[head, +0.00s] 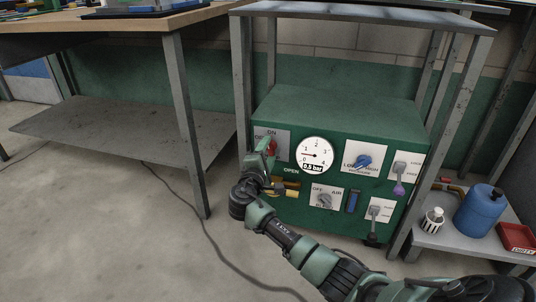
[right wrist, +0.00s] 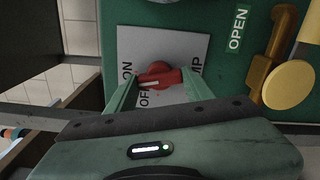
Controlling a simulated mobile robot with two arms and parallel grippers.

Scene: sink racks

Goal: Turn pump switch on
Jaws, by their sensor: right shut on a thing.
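The red pump switch (head: 271,143) is a knob on a white plate at the upper left of the green panel. In the right wrist view the red knob (right wrist: 160,77) has a pale pointer mark toward the left, near the ON and OFF lettering; I cannot tell exactly which position it marks. My right gripper (head: 268,151) reaches up to the plate and is shut on the knob, with one finger on each side in the right wrist view (right wrist: 160,82). The gripper hides part of the plate's lettering. My left gripper is not in view.
A gauge (head: 314,155) reading 0.5 bar is right of the switch. A yellow handle (right wrist: 287,82) is close beside the gripper. A blue knob (head: 363,161), AIR switch (head: 324,199) and levers fill the panel. Metal rack legs (head: 243,75) flank the box.

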